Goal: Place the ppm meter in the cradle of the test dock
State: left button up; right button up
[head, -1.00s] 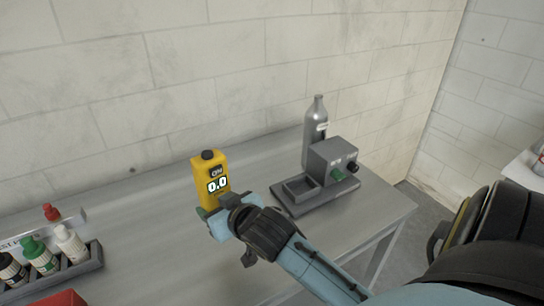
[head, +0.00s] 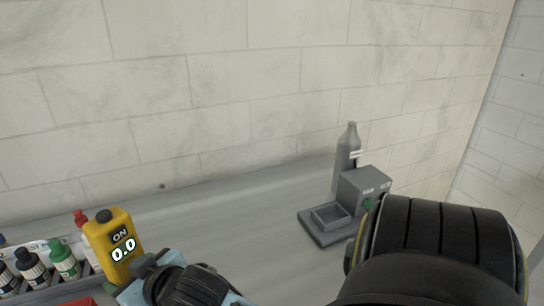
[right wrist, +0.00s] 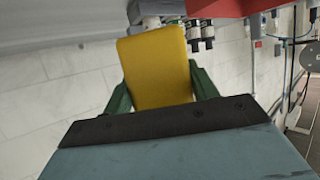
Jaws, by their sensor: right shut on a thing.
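The yellow ppm meter (head: 114,247) is upright at the lower left of the head view, its display reading 0.0 under the word ON. My right gripper (head: 135,284) is shut on its lower part. In the right wrist view the meter's plain yellow side (right wrist: 157,70) sits between the two green fingers of the right gripper (right wrist: 160,95). The test dock (head: 345,212) stands at the right of the bench, with its empty square cradle (head: 330,217) at the left of a grey box. The meter is well apart from the dock. My left gripper is not in view.
A grey gas bottle (head: 347,160) stands behind the dock. A rack with several small bottles, one green-capped (head: 65,260), is at the far left beside the meter. The bench top (head: 240,225) between meter and dock is clear. A tiled wall (head: 220,90) runs behind.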

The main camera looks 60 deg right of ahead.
aim_at(329, 219)
jog(key=u, duration=0.35)
jog(key=k, duration=1.1)
jog(key=z, duration=1.1)
jog(key=i, duration=0.5)
jog(key=z, duration=0.05)
